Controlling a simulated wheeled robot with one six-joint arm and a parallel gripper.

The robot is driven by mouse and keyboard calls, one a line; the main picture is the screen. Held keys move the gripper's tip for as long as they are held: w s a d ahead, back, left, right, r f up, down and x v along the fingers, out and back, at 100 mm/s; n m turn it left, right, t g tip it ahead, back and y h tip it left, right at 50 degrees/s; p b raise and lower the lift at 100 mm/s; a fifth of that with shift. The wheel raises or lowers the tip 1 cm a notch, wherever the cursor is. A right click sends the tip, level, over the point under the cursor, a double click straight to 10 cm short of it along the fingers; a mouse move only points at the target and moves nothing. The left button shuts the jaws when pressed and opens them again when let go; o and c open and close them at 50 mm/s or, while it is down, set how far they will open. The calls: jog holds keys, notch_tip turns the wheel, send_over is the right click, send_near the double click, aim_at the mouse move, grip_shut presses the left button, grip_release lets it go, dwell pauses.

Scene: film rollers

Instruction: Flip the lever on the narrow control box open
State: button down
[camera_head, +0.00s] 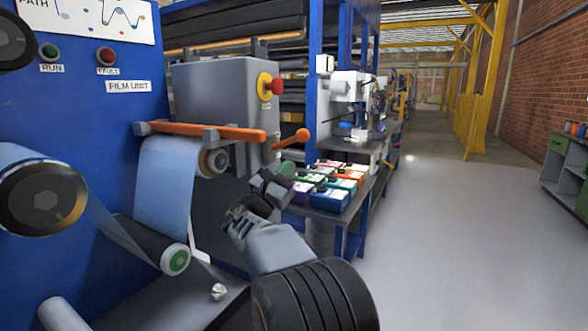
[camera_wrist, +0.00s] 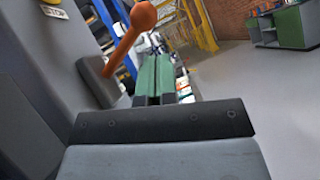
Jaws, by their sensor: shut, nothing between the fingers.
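The narrow control box (camera_head: 220,95) is grey and stands behind the orange bar, with a red stop button (camera_head: 276,86) on a yellow base. An orange lever (camera_head: 290,140) with a ball end sticks out to the right from its side, tilted slightly up. In the wrist view the lever (camera_wrist: 127,42) rises from a dark plate on the box (camera_wrist: 40,65), close to the left of my fingers. My gripper (camera_head: 284,170) is just below the lever in the head view, seemingly apart from it. Its green-padded fingers (camera_wrist: 155,72) are shut and empty.
A blue film unit (camera_head: 115,130) with rollers and an orange bar (camera_head: 205,131) fills the left. A bench (camera_head: 333,214) with colourful boxes stands behind my gripper. The floor (camera_head: 450,230) to the right is clear, up to a green cabinet (camera_head: 567,175).

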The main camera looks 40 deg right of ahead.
jog(key=shift+s+a+f+b, duration=0.25)
jog(key=shift+s+a+f, duration=0.1)
jog(key=shift+a, duration=0.15)
jog(key=shift+s+a+f+b, duration=0.25)
jog(key=shift+s+a+f, duration=0.1)
jog(key=shift+a, duration=0.1)
jog(key=s+a+m+g+y+p, duration=0.2)
jog(key=s+a+m+y+p, duration=0.55)
jog(key=y+p, duration=0.7)
jog(key=s+a+m+t+y+p, duration=0.1)
jog(key=s+a+m+y+p, duration=0.1)
jog(key=a+y+p, duration=0.3)
jog(key=s+a+r+m+t+y+p, duration=0.1)
jog(key=s+a+m+y+p, duration=0.2)
jog(key=a+p, duration=0.8)
jog(key=a+m+y, duration=0.2)
jog(key=a, duration=0.1)
jog(key=shift+s+a+r+t, duration=0.25)
jog(key=shift+s+r+t, duration=0.05)
jog(key=shift+m, duration=0.25)
